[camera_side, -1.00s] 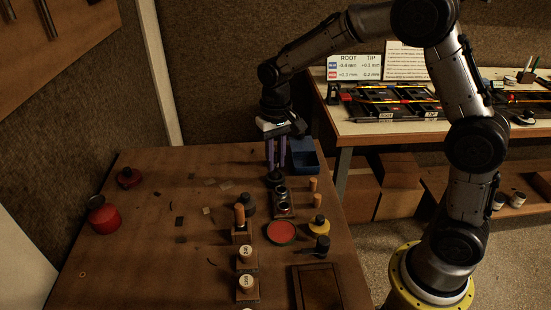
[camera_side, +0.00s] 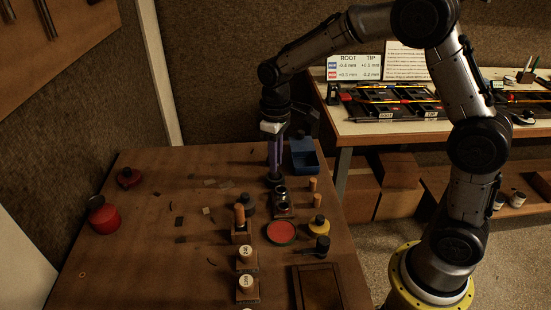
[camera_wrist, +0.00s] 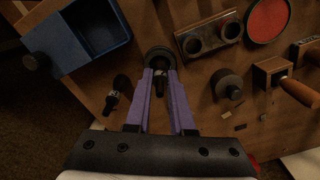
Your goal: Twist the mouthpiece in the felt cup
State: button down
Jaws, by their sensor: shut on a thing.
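My gripper (camera_side: 275,172) points straight down at the back of the brown table, its purple fingers shut on the mouthpiece. In the wrist view the fingertips (camera_wrist: 160,73) close on the small dark mouthpiece (camera_wrist: 160,80), which is mostly hidden between them. The felt cup (camera_wrist: 157,52) is a dark round thing at the fingertips; in the side view the felt cup (camera_side: 275,181) stands on the table right below the fingers. The mouthpiece looks upright in the cup; how deep it sits is hidden.
A blue bin (camera_side: 305,162) is behind and to the right. A red-topped dish (camera_side: 281,232), a wooden-handled tool (camera_side: 240,216) and a yellow-bodied bottle (camera_side: 319,226) stand nearer.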

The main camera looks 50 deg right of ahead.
jog(key=shift+s+f+n, duration=0.1)
jog(key=shift+n, duration=0.2)
jog(key=n, duration=0.4)
dwell(0.4)
jog(key=m, duration=0.4)
jog(key=m, duration=0.4)
dwell(0.4)
